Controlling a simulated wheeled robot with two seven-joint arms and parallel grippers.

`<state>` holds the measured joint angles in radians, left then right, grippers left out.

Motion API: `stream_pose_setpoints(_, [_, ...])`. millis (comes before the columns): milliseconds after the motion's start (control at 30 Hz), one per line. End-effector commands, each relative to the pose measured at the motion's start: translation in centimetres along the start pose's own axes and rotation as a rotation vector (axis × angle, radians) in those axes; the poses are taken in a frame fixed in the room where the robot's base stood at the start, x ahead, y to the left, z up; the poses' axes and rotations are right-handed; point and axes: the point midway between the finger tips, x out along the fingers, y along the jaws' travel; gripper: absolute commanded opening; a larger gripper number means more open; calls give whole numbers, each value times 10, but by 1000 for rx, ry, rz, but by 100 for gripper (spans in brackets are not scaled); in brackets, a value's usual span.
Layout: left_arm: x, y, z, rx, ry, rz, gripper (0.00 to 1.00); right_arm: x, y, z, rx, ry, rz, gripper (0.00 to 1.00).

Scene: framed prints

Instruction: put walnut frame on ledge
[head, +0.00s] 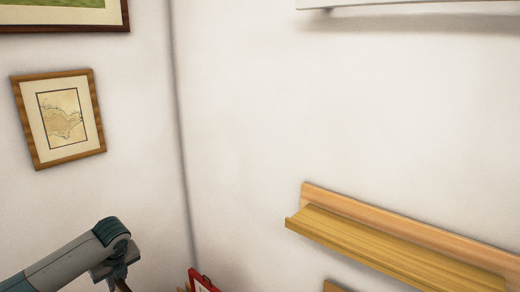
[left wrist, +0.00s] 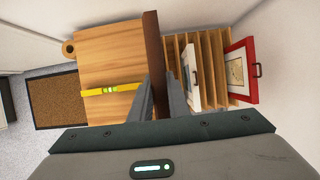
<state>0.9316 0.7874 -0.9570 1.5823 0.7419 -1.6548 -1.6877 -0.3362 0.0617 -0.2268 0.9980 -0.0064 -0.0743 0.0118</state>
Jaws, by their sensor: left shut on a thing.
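The walnut frame (left wrist: 154,50) is a dark brown strip seen edge-on in the left wrist view, between the fingers of my left gripper (left wrist: 160,88). The gripper is shut on it. In the head view my left gripper (head: 118,279) is at the bottom left, with only a small dark bit of the frame showing below it; the rest is out of view. The light wood ledge (head: 390,242) is on the right wall at the lower right, well to the right of the gripper. Its visible top is bare. My right gripper is not in view.
A wooden surface (left wrist: 105,60) with a yellow level (left wrist: 110,90) lies below. Beside it a slatted rack (left wrist: 212,50) holds a white frame (left wrist: 191,75) and a red frame (left wrist: 250,70). A map print (head: 98,125) hangs left; a white shelf (head: 345,3) is above the ledge.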

Motion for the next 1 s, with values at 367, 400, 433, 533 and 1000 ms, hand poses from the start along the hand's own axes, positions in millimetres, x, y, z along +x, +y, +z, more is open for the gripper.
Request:
stream_pose_setpoints(367, [-25, -19, -22, -152, -3, 61, 0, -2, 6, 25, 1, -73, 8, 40])
stream_pose_setpoints(400, [-27, -22, -27, -181, -3, 72, 0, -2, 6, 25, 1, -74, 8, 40])
stream_pose_setpoints(433, [-29, -24, -31, -204, -3, 82, 0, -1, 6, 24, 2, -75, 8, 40])
stream_pose_setpoints(533, [-36, -30, -45, -288, -3, 117, 0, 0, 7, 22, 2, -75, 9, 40])
stream_pose_setpoints(1000, [-70, -44, -119, -767, -2, 316, 0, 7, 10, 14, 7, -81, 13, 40])
